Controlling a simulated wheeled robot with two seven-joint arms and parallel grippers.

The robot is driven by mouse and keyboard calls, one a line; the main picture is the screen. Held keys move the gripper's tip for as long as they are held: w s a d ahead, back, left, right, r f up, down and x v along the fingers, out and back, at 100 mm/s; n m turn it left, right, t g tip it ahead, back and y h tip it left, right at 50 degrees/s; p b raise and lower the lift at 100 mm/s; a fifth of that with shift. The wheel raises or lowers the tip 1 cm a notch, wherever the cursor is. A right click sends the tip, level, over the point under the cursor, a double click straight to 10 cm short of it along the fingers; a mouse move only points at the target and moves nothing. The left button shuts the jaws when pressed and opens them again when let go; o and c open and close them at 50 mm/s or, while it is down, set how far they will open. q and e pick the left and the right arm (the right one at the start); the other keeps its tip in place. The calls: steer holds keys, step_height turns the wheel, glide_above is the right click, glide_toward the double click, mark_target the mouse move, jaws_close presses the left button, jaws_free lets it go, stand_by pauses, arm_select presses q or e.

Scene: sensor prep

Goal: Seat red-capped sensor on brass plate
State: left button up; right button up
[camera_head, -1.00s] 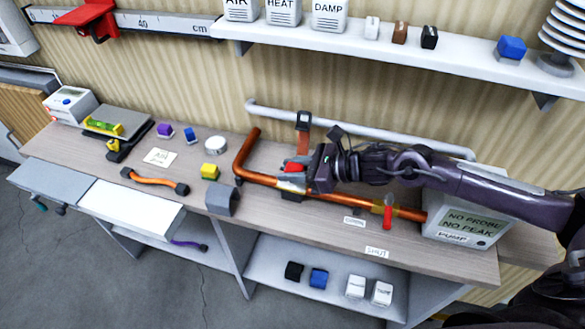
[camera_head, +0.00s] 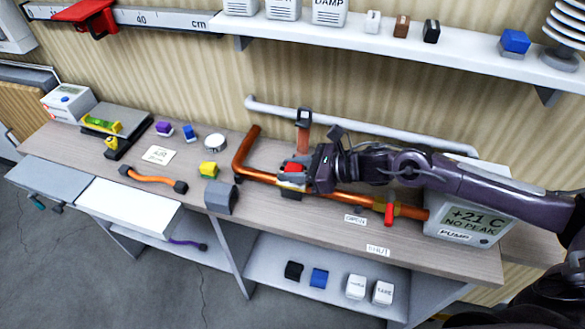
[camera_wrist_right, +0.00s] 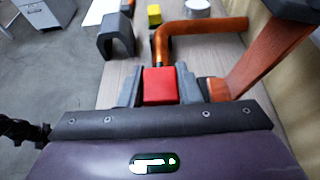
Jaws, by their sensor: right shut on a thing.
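The red-capped sensor (camera_head: 296,167) is at the copper pipe, and its red cap (camera_wrist_right: 160,86) shows between my fingers in the right wrist view. My right gripper (camera_head: 291,178) is shut on it, with a grey finger on each side. The sensor's lower part is hidden by the fingers. The brass plate cannot be made out clearly; the fingers cover the spot under the cap, so contact there cannot be seen directly. My left gripper is not in view.
The copper pipe (camera_head: 262,177) runs along the bench to a red-handled valve (camera_head: 389,214). An orange strap (camera_head: 303,139) stands behind my gripper. A grey arched block (camera_head: 220,198), yellow block (camera_head: 208,169) and orange cable (camera_head: 152,179) lie left. The bench's front edge is close.

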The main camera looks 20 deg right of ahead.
steer(key=shift+f, duration=0.1)
stand_by(0.3)
steer(key=o, duration=1.3)
steer(key=shift+o, duration=1.1)
steer(key=shift+s, duration=0.1)
